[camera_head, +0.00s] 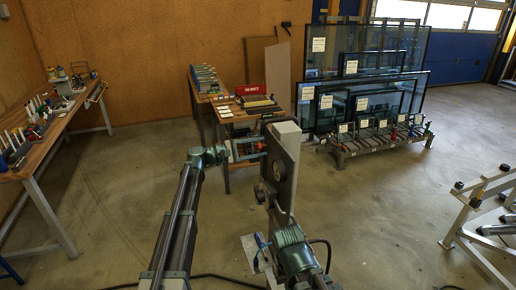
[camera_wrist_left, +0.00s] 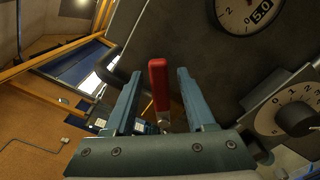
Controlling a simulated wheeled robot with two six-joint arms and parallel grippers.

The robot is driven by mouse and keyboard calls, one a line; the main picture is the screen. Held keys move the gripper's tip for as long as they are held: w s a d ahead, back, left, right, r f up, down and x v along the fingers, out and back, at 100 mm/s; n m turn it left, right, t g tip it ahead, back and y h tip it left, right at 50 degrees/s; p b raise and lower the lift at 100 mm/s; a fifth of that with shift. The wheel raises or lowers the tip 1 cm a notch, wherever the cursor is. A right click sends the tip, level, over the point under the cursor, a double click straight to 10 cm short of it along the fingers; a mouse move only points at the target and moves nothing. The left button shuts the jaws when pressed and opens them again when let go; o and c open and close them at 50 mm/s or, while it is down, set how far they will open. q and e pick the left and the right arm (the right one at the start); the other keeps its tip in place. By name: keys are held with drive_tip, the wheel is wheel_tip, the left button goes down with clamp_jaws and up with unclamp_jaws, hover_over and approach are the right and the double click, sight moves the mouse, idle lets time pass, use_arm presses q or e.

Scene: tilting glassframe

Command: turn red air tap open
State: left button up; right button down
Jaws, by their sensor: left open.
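The red air tap (camera_wrist_left: 159,84) shows in the left wrist view as a red lever handle in front of a dark panel. My left gripper (camera_wrist_left: 157,74) is open, with one blue-grey finger on each side of the handle. Gaps show between the handle and both fingers, so it is not gripped. In the head view my left gripper (camera_head: 247,150) is at the left side of a grey upright post (camera_head: 284,165). The tap is too small there to make out clearly. My right gripper is not visible.
A round gauge (camera_wrist_left: 250,14) and a dial with a black knob (camera_wrist_left: 297,112) sit close right of the gripper in the wrist view. In the head view, a workbench (camera_head: 40,150) stands left, glass frames (camera_head: 365,75) stand on a rack behind, and the left floor is clear.

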use_arm(q)
drive_tip(key=v, duration=1.4)
drive_tip(key=shift+d, duration=0.1)
drive_tip(key=shift+c, duration=0.3)
